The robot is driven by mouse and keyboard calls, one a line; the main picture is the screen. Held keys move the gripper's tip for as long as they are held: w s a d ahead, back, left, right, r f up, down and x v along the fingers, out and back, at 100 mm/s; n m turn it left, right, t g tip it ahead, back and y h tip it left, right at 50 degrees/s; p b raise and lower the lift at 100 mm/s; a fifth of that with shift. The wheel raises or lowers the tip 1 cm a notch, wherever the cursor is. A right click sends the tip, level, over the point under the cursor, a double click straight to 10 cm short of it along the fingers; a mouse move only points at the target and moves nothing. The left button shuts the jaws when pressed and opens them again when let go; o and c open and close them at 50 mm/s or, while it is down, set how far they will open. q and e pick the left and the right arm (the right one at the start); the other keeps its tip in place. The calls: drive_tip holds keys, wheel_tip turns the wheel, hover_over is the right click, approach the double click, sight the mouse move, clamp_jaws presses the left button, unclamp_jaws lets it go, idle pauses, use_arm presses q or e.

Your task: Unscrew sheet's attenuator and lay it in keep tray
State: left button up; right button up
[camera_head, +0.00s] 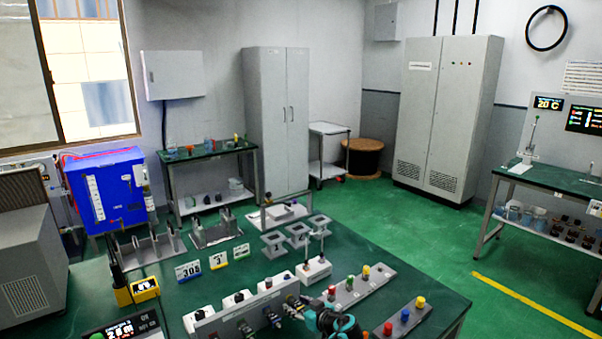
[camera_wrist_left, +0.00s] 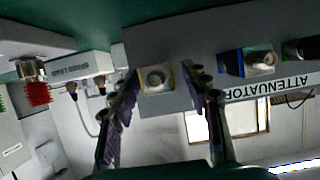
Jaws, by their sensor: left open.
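A grey panel (camera_head: 243,318) with a row of connectors stands at the front of the near bench. My left gripper (camera_head: 330,318) is at its right end, partly cut off by the lower edge. In the left wrist view my open left gripper (camera_wrist_left: 160,85) has its fingers on either side of a round connector with a yellowish square flange (camera_wrist_left: 156,79); no contact is clear. Upside-down "ATTENUATOR" lettering (camera_wrist_left: 270,87) and a blue-flanged connector (camera_wrist_left: 245,62) are to its right. A red finned part (camera_wrist_left: 36,94) is at the left. I cannot tell which tray is the keep tray. My right gripper is not in view.
Two grey strips with coloured pieces, a farther one (camera_head: 349,292) and a nearer one (camera_head: 412,321), lie right of the panel. Numbered cards (camera_head: 188,270), grey stands (camera_head: 297,233) and a blue unit (camera_head: 106,190) are behind. A white sheet (camera_head: 583,77) hangs on the right wall.

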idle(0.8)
use_arm(q)
clamp_jaws()
drive_tip(key=shift+d, duration=0.1)
drive_tip(key=shift+s+d+b, duration=0.15)
drive_tip(key=shift+s+d, duration=0.4)
drive_tip(key=shift+s, duration=0.25)
drive_tip(key=shift+s+d+b, duration=0.15)
drive_tip(key=shift+s+d, duration=0.4)
drive_tip(key=shift+s, duration=0.3)
drive_tip(key=shift+s+d+b, duration=0.15)
drive_tip(key=shift+s+d, duration=0.4)
drive_tip(key=shift+s, duration=0.25)
